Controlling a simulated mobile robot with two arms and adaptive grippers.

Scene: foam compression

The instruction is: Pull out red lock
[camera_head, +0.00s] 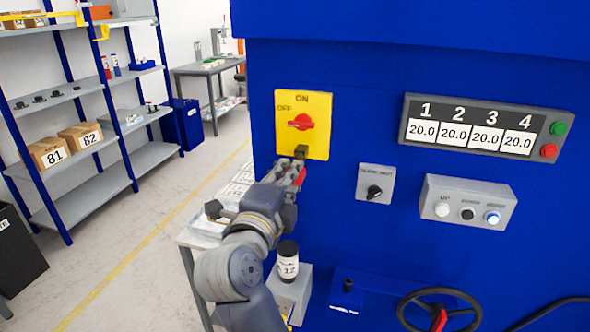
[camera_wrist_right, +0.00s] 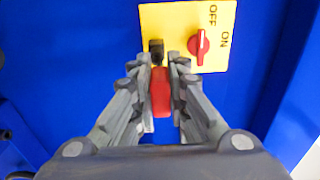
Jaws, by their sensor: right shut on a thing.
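The yellow switch panel (camera_head: 318,137) is on the front of the blue machine. Its red rotary knob (camera_head: 302,122) sits beside the OFF and ON labels. A dark hasp (camera_head: 301,151) sticks out at the panel's lower edge. The red lock (camera_head: 302,174) is just below the hasp, mostly covered by my right gripper (camera_head: 299,166). In the right wrist view the red lock (camera_wrist_right: 160,92) is between the two fingers of my right gripper (camera_wrist_right: 162,70), which is shut on it. Whether the lock is still through the hasp cannot be told. My left gripper is not in view.
The display panel (camera_head: 486,127), black-knob switch (camera_head: 374,187) and button box (camera_head: 467,205) are to the right. A handwheel (camera_head: 440,310) is at lower right. Shelves (camera_head: 60,97) are at left.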

